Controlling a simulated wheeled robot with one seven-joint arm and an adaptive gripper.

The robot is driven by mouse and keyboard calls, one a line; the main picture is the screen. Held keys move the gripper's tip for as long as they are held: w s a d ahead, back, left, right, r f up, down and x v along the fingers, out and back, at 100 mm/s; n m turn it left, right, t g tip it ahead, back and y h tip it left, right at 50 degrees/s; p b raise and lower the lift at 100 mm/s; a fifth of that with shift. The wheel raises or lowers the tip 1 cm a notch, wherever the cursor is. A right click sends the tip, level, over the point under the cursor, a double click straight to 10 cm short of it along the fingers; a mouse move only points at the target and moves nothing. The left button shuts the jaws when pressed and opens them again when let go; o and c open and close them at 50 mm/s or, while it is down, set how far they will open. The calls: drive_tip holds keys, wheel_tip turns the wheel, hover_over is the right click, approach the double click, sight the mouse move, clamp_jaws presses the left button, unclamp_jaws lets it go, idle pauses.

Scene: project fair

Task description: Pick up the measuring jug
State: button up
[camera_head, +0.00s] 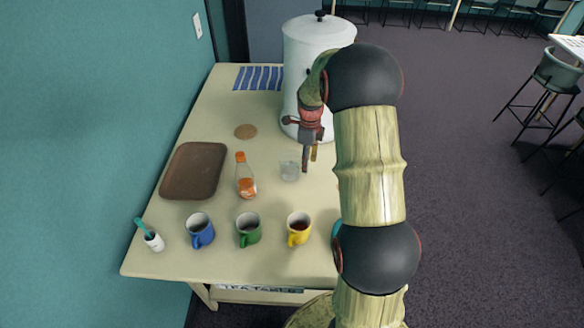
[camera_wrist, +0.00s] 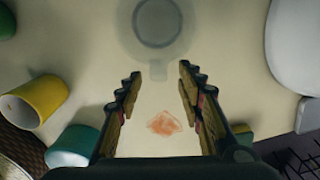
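The measuring jug (camera_head: 289,169) is clear and stands upright on the cream table, left of my gripper (camera_head: 310,163). In the wrist view the jug (camera_wrist: 158,24) is seen from above at the top of the picture, cut by its edge. Its handle (camera_wrist: 158,71) points down the picture towards my gripper. My gripper (camera_wrist: 160,76) is open and empty, its fingers pointing down. The handle end shows in the gap between the fingertips. I cannot tell whether it is at their height.
A white urn (camera_head: 305,65) stands close behind my gripper. An orange-filled bottle (camera_head: 245,181) is left of the jug. Blue (camera_head: 200,232), green (camera_head: 248,231) and yellow (camera_head: 299,230) mugs stand in front. A teal cup (camera_wrist: 72,147) and an orange stain (camera_wrist: 164,123) lie near my fingers.

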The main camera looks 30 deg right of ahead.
wheel_tip(320, 180, down, 5)
drive_tip(key=shift+r+b, duration=0.1)
drive_tip(key=shift+b, duration=0.3)
drive_tip(key=shift+c, duration=0.2)
clamp_jaws()
idle(0.6)
